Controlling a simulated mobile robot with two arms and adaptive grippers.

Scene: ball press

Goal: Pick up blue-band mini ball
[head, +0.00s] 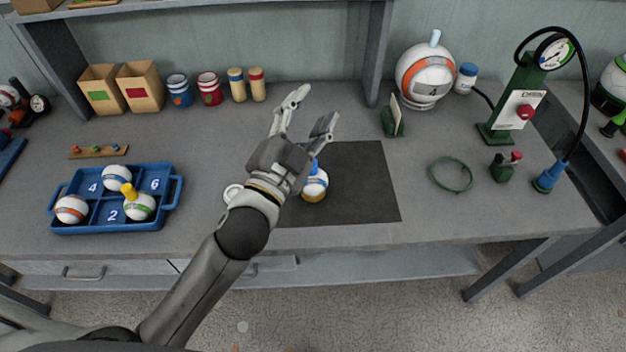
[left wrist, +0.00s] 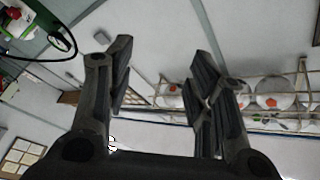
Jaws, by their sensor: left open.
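A white mini ball with a blue band (head: 116,179) sits in the back middle of the blue tray (head: 179,186) at left. Another white ball with blue on it (head: 315,187) stands on the dark mat (head: 366,190), with a blue piece on top and a yellowish base; my gripper partly hides it. My left gripper (head: 312,111) is open and empty above the bench, just behind the ball on the mat. In the left wrist view its open fingers (left wrist: 163,75) point toward the ceiling and shelves, with nothing between them. My right gripper is not in view.
The tray also holds an orange-banded ball (head: 71,209) and a green-banded ball (head: 139,208) with a yellow piece on top. Boxes and cans line the back wall. A large ball (head: 425,75), a green ring (head: 452,174) and a green gauge stand (head: 515,100) are right.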

